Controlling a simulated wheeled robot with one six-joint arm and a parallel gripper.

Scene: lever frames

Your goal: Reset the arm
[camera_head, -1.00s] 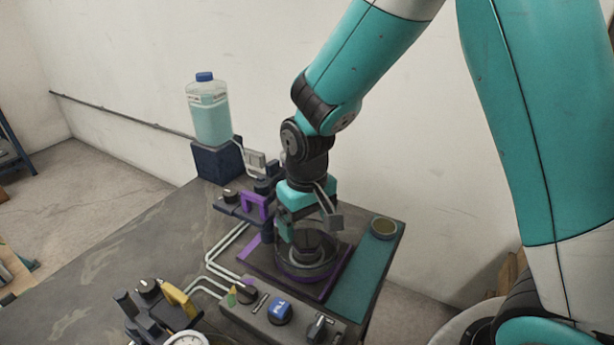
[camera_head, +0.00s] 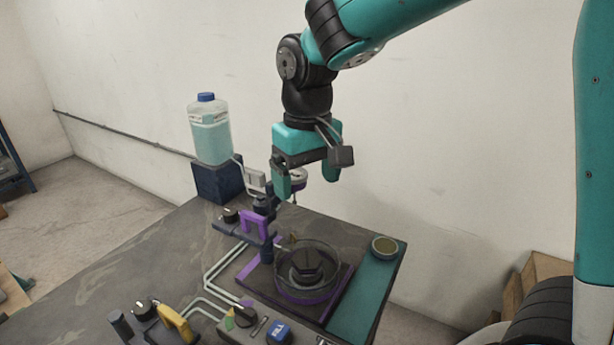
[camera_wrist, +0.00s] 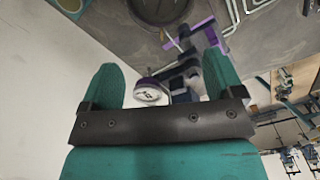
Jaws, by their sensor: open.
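My gripper (camera_head: 305,180) is teal with a dark palm and hangs pointing down, open and empty, in the air above the back of the bench. It is clear of the round glass-walled vessel (camera_head: 307,290), which has a dark knob-like piece inside and stands on a purple-edged plate. In the wrist view my gripper's fingers (camera_wrist: 165,85) are spread, with nothing held. A small white-faced gauge (camera_wrist: 148,92) shows past the fingers. The purple handle (camera_head: 255,224) stands to the left of the vessel.
A bottle of pale blue liquid (camera_head: 210,130) stands on a dark block (camera_head: 218,180) at the back left. A small round cup (camera_head: 385,247) sits on the teal strip at right. A yellow handle (camera_head: 175,322) and a blue button (camera_head: 279,331) are at the front.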

